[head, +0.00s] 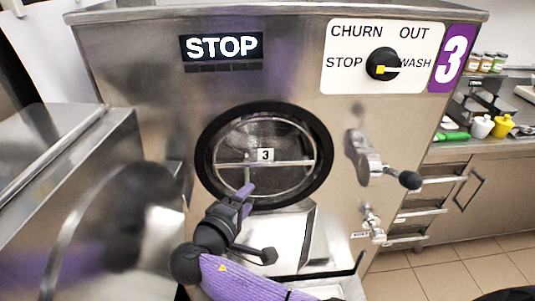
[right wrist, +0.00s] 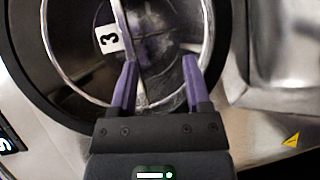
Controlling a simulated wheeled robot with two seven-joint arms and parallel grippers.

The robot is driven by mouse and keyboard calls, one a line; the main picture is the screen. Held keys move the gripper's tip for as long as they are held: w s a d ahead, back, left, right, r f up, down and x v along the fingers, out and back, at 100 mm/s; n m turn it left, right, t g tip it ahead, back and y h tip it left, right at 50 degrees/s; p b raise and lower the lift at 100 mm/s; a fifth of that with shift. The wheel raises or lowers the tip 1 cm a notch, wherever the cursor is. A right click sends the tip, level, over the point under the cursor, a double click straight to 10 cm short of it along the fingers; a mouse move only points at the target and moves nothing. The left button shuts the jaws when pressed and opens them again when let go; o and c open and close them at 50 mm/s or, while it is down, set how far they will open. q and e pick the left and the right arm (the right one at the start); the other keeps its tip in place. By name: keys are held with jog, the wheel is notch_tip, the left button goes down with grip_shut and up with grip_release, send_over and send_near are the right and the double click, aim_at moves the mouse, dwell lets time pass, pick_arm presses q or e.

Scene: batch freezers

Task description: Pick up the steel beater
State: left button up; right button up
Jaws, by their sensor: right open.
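The steel beater (head: 290,163), a ring with thin bars and a white tag marked 3, sits inside the round black-rimmed opening of the machine. It also shows in the right wrist view (right wrist: 50,45), with its ring and a bar close beyond my fingers. My right gripper (head: 245,192) is in front of the lower left part of the opening. Its purple fingers are open and empty in the right wrist view (right wrist: 155,70), and a beater bar shows between them. I cannot tell whether they touch it. My left gripper is not in view.
The machine front (head: 150,70) bears a STOP display (head: 222,46), a black knob (head: 382,64) and a lever handle (head: 375,165) right of the opening. A steel chute (head: 315,240) lies below. A counter with bottles (head: 481,126) stands at the right.

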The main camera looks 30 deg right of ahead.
aim_at(256, 166)
jog(key=r, duration=0.1)
jog(key=w+r+h, duration=0.1)
jog(key=w+r, duration=0.1)
jog(key=shift+d+r+t+h, duration=0.1)
jog(key=shift+d+t+h, duration=0.2)
jog(key=shift+t, duration=0.1)
jog(key=x, duration=0.6)
jog(key=shift+w+d+b, duration=0.25)
jog(key=shift+b, duration=0.1)
grip_shut()
dwell(0.4)
